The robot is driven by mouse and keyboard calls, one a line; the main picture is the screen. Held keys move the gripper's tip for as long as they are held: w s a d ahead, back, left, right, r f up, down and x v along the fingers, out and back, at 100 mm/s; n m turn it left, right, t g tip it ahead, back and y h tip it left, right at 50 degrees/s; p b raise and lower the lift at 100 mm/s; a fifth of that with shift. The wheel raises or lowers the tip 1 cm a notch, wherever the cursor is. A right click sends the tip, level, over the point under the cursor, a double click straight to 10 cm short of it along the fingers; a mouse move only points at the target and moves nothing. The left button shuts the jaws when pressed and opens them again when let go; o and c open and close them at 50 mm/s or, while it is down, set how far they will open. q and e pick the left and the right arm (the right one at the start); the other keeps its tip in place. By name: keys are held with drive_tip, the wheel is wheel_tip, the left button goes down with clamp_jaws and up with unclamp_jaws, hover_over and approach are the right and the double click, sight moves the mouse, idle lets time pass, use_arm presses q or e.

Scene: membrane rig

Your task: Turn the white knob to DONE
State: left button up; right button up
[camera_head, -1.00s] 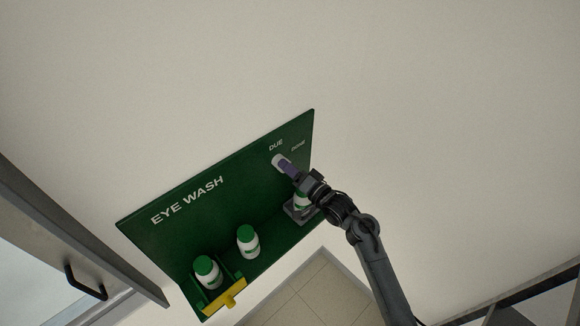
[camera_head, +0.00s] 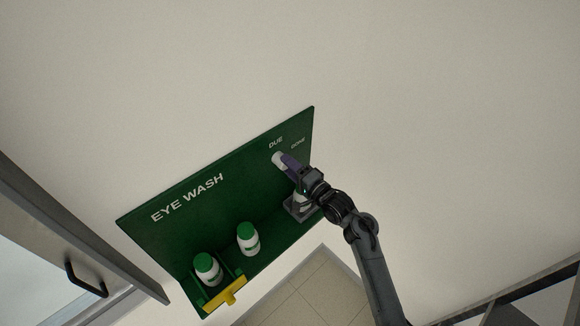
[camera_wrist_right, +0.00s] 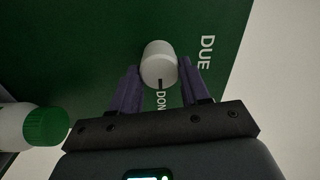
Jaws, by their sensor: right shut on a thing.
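The white knob (camera_head: 278,159) is on the green eye wash panel (camera_head: 235,183), below the word DUE and left of the word DONE. My right gripper (camera_head: 286,162) is at the knob, its purple fingers reaching to it. In the right wrist view the knob (camera_wrist_right: 158,62) sits between the two fingers, and the gripper (camera_wrist_right: 160,72) is shut on it. A dark line on the knob's edge points at the word DONE (camera_wrist_right: 161,100), whose end is hidden by the gripper. My left gripper is not in view.
Two white bottles with green caps, one (camera_head: 248,240) and another (camera_head: 208,270), stand on the shelf, with a yellow piece (camera_head: 225,295) at its front. A third bottle, partly hidden, is under my right gripper. A door handle (camera_head: 85,282) is at the left.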

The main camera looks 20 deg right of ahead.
drive_tip(key=o, duration=1.1)
drive_tip(key=shift+c, duration=0.2)
drive_tip(key=b+v, duration=0.2)
drive_tip(key=v, duration=0.8)
drive_tip(key=shift+s+b, duration=0.4)
drive_tip(key=shift+d, duration=0.1)
